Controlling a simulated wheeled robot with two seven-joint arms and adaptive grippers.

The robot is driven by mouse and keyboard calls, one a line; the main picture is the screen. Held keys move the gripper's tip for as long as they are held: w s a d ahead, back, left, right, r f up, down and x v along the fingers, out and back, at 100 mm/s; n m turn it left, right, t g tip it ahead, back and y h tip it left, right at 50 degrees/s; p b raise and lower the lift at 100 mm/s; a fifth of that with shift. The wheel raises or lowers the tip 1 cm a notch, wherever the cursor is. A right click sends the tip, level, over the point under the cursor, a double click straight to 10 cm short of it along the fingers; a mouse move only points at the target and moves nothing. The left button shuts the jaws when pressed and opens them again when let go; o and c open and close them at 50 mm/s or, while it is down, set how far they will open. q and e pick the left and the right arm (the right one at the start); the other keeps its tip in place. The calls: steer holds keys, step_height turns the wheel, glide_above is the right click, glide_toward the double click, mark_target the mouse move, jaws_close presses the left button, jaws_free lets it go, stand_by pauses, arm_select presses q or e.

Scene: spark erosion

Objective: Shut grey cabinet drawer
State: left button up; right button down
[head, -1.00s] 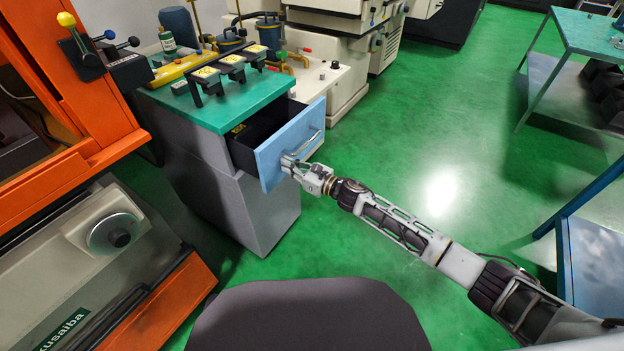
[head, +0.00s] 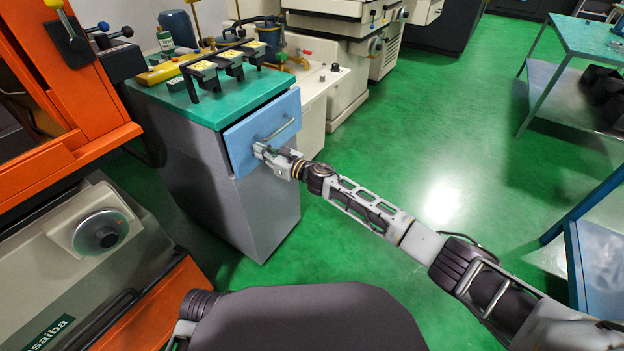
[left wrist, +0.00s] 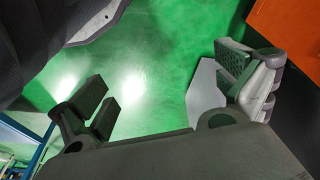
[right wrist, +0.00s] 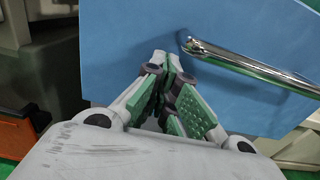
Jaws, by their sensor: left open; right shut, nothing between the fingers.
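The grey cabinet (head: 245,205) stands left of centre in the head view, with a green top. Its blue drawer front (head: 240,145) sits close against the cabinet body, and no open drawer box shows; whether a small gap is left I cannot tell. My right gripper (head: 262,151) is shut and empty, its fingertips at the drawer front just below the metal handle. In the right wrist view the fingertips (right wrist: 160,60) meet or nearly meet the blue panel (right wrist: 130,40), left of the handle (right wrist: 250,65). My left gripper (left wrist: 165,95) is open and empty above the floor.
Black fixtures (head: 230,62) and bottles stand on the green cabinet top. An orange machine (head: 90,110) is close on the left. A cream machine (head: 325,90) stands behind the cabinet. The green floor (head: 440,150) to the right is clear up to the tables.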

mark_target(258, 164)
steer(key=shift+b+x, duration=0.75)
steer(key=shift+x, duration=0.75)
arm_select(q)
steer(key=shift+d+r+t, duration=0.2)
steer(key=shift+r, duration=0.6)
steer(key=shift+d+r+t, duration=0.15)
steer(key=shift+r+t, duration=0.05)
steer(key=shift+r, duration=0.55)
arm_select(e)
steer(key=shift+a+r, duration=0.1)
steer(key=shift+r, duration=0.05)
steer(key=shift+r, duration=0.1)
arm_select(q)
steer(key=shift+s, duration=0.1)
